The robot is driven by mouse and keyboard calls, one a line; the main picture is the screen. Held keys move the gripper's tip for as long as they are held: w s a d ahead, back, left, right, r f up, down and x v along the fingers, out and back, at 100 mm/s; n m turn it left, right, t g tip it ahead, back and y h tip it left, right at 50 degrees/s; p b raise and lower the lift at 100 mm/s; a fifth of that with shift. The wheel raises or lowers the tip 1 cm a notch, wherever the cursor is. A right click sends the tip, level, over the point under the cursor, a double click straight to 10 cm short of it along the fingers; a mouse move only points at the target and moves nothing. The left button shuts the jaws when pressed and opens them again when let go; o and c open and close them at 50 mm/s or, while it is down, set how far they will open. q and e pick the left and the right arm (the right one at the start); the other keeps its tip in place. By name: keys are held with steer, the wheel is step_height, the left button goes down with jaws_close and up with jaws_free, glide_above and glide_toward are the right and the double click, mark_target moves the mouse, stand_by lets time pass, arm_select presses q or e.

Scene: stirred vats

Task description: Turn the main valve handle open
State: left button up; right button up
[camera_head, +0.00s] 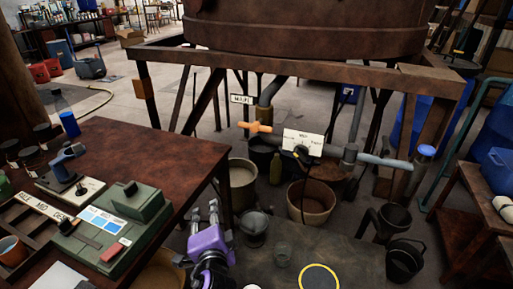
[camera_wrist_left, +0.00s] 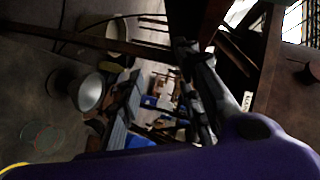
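The orange valve handle (camera_head: 255,128) sits on the pipework below the large rusty vat, lying roughly sideways, under a small white label (camera_head: 241,99) whose text is hard to read. A larger white plate (camera_head: 303,142) with a black knob or lever is to its right. My left gripper (camera_head: 204,208), with a purple body and grey fingers, is below and left of the handle, apart from it. Its fingers look spread with nothing between them. They also show in the left wrist view (camera_wrist_left: 195,90), where I cannot make out the handle. My right gripper is not in view.
A rusty table (camera_head: 165,150) with a green box (camera_head: 115,230) stands at the left. The vat's frame (camera_head: 300,68) spans above the pipes. Buckets, including a brown one (camera_head: 311,203) and a black one (camera_head: 404,261), stand below. A grey pipe (camera_head: 385,161) runs right.

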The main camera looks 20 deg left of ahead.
mark_target(256, 124)
arm_select(q)
steer(key=w+d+r+m+t, duration=0.3)
steer(key=w+d+r, duration=0.1)
steer(key=w+r, duration=0.35)
steer(key=w+d+r+m+t, duration=0.25)
steer(key=w+d+r, duration=0.25)
steer(key=w+r, duration=0.3)
steer(key=shift+t+h, duration=0.25)
steer(key=shift+h, duration=0.05)
steer(key=w+r, duration=0.1)
steer(key=w+a+r, duration=0.1)
steer(key=w, duration=0.1)
steer(key=w+a, duration=0.1)
steer(key=w, duration=0.1)
steer(key=shift+a+r, duration=0.1)
steer(key=shift+r, duration=0.3)
steer(key=shift+w+a, duration=0.2)
steer(key=shift+w, duration=0.15)
steer(key=shift+c, duration=0.4)
steer(key=shift+r, duration=0.1)
jaws_close()
